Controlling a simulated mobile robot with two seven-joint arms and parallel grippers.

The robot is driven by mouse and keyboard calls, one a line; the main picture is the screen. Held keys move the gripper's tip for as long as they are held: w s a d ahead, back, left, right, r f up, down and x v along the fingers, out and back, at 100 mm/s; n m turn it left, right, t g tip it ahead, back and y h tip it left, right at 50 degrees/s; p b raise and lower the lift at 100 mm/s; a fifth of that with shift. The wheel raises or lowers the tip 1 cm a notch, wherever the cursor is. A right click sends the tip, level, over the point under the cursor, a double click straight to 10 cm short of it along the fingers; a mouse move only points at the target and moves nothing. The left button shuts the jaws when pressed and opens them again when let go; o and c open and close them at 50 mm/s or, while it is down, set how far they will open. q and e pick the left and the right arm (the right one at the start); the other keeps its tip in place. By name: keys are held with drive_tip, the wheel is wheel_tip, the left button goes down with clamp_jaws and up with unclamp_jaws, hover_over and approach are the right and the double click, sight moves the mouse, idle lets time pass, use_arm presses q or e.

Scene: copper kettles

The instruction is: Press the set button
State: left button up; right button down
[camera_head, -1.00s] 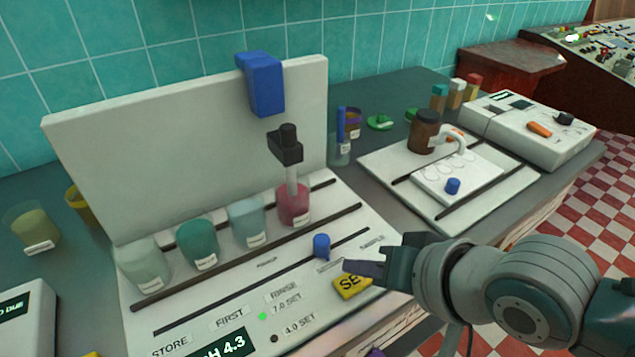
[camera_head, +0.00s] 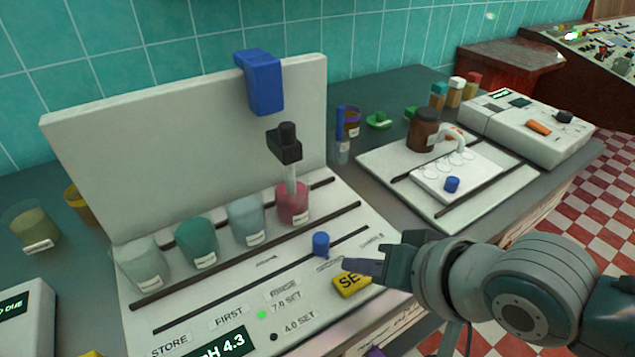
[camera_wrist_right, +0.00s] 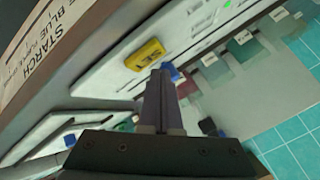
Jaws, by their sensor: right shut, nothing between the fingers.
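The yellow set button (camera_head: 350,285) sits at the front right of the white pH panel. My right gripper (camera_head: 362,267) is shut and empty, with its fingertips over the button's upper right part, hiding some of its lettering. In the right wrist view, the button (camera_wrist_right: 145,55) reads SET and lies just beyond the closed fingertips (camera_wrist_right: 157,75). I cannot tell whether the tips touch it. My left gripper does not show.
The panel display (camera_head: 222,342) reads pH 4.3, beside a lit green lamp at 7.0 SET. A blue knob (camera_head: 321,244) stands close behind the button. Several beakers and a probe (camera_head: 290,165) in the pink beaker (camera_head: 293,207) stand farther back.

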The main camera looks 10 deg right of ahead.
drive_tip(key=shift+f, duration=0.2)
drive_tip(key=shift+f, duration=0.25)
drive_tip(key=shift+f+b, duration=0.45)
drive_tip(key=shift+b, duration=0.05)
idle(0.5)
drive_tip(key=shift+r, duration=0.1)
drive_tip(key=shift+r+p, duration=0.8)
drive_tip(key=shift+p, duration=0.25)
